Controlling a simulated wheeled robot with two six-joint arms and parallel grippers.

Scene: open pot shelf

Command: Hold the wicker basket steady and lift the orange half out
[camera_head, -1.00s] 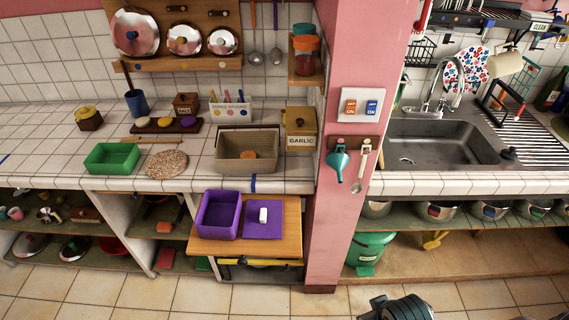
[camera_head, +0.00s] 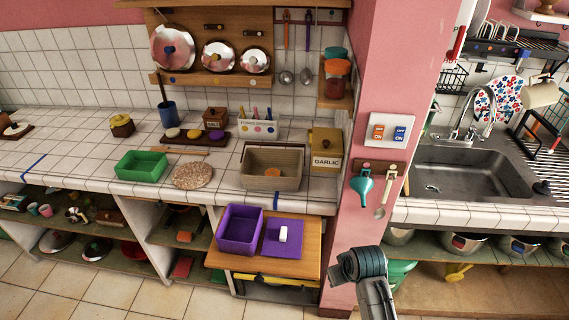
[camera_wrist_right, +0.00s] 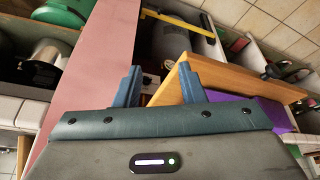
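The wicker basket (camera_head: 258,183) stands upright on the white tiled counter, left of the pink pillar. The orange half (camera_head: 273,173) lies inside it, seen over the basket's front rim. An arm that I take to be my right reaches up from the bottom in the head view, well below and right of the basket. In the right wrist view my right gripper (camera_wrist_right: 160,82) is open, with its two blue fingers apart and nothing between them. My left gripper does not show.
A green tray (camera_head: 141,167) and a round trivet (camera_head: 192,175) lie left of the basket. A garlic box (camera_head: 325,150) stands right of it. A wooden board (camera_head: 307,240) with a purple bin (camera_head: 240,231) juts out below. The pink pillar (camera_head: 350,200) is close to my right arm.

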